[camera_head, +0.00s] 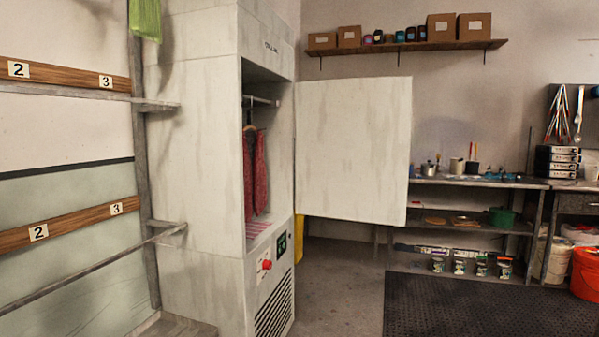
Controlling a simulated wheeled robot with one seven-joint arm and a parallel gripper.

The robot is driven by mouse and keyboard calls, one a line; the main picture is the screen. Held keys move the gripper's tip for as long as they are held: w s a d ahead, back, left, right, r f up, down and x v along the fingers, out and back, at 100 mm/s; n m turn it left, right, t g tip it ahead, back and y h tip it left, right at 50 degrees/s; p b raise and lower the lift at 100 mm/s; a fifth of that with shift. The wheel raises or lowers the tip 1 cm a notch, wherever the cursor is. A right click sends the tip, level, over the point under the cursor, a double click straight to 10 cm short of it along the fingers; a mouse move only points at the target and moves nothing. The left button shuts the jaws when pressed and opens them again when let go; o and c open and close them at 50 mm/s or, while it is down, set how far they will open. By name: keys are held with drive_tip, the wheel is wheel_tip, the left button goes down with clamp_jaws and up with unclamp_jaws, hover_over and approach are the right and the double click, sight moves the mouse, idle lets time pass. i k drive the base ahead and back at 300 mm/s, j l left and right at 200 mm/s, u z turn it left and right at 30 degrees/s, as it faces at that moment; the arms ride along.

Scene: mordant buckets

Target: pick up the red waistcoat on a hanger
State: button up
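The red waistcoat (259,172) hangs from a hanger (250,128) inside the tall pale cabinet (200,160). The hanger is on a short metal rail (262,101) near the top of the opening. The cabinet's left wall hides part of the waistcoat. The cabinet door (352,150) stands wide open to the right. My gripper is not in the picture.
A metal rack (146,190) with numbered wooden strips stands at the left, with green cloth (145,18) hanging above. Shelving (470,184) lines the back wall, and an orange bucket (585,272) is far right. Floor beyond the cabinet is clear, with a black mat (460,306).

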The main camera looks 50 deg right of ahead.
sight(255, 167)
drive_tip(key=i+l+z, duration=0.15)
drive_tip(key=i+z, duration=0.85)
drive_tip(key=i+l+u, duration=0.15)
drive_tip(key=i+l, duration=0.15)
drive_tip(key=i, duration=0.2)
drive_tip(key=i+l+u, duration=0.1)
drive_tip(key=i+l, duration=0.3)
drive_tip(key=i, duration=0.1)
